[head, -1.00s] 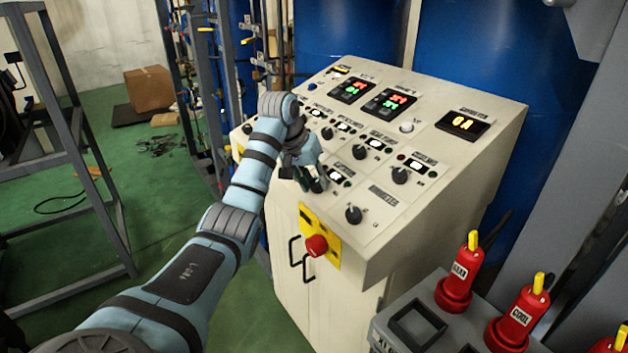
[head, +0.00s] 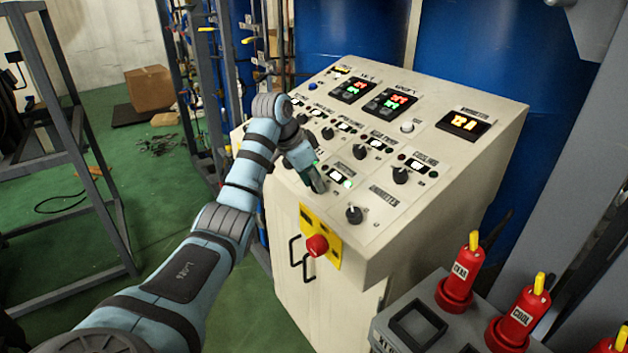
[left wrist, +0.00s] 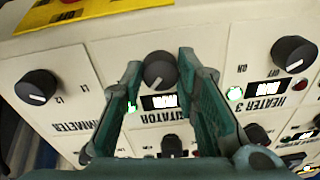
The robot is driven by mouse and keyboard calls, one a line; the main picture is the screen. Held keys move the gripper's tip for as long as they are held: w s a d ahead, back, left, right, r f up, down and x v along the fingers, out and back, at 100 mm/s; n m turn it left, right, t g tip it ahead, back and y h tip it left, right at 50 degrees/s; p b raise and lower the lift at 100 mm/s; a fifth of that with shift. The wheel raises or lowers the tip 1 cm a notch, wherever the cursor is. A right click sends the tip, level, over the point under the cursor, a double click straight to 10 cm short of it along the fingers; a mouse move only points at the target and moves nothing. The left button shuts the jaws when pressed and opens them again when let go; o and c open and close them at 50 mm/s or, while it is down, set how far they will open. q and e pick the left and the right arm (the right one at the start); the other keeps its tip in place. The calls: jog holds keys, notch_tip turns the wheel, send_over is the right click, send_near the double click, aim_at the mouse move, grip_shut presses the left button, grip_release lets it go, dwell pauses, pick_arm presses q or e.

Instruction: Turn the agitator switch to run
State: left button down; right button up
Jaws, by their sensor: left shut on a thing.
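The agitator switch (left wrist: 158,70) is a round black knob on the sloped control panel, seen upside down in the left wrist view. My left gripper (left wrist: 160,66) has a finger on each side of the knob and is shut on it. The label below it, partly hidden by a finger, ends in "ITATOR". A white lit window (left wrist: 160,102) and a bright green lamp (left wrist: 131,106) sit beside the knob. In the head view my left gripper (head: 318,184) covers the knob, with the green lamp (head: 347,184) lit to its right. My right gripper is not in view.
The ammeter knob (left wrist: 36,87) and heater 3 knob (left wrist: 294,54) flank the switch. A red emergency button (head: 317,245) on a yellow plate is on the cabinet front. An amber display (head: 463,124) is lit.

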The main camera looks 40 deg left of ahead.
pick_arm(q)
jog(key=shift+m, duration=1.9)
jog(key=c, duration=1.2)
grip_release()
jog(key=shift+w, duration=0.1)
jog(key=s+a+r, duration=0.1)
jog(key=s, duration=0.3)
jog(key=s+a+r, duration=0.1)
jog(key=s+r, duration=0.1)
jog(key=s, duration=0.3)
jog(key=s+a+r, duration=0.1)
jog(key=s+a, duration=0.1)
jog(key=s, duration=0.2)
jog(key=shift+s+r, duration=0.2)
jog(key=shift+s+a+f, duration=0.1)
jog(key=shift+a+f, duration=0.05)
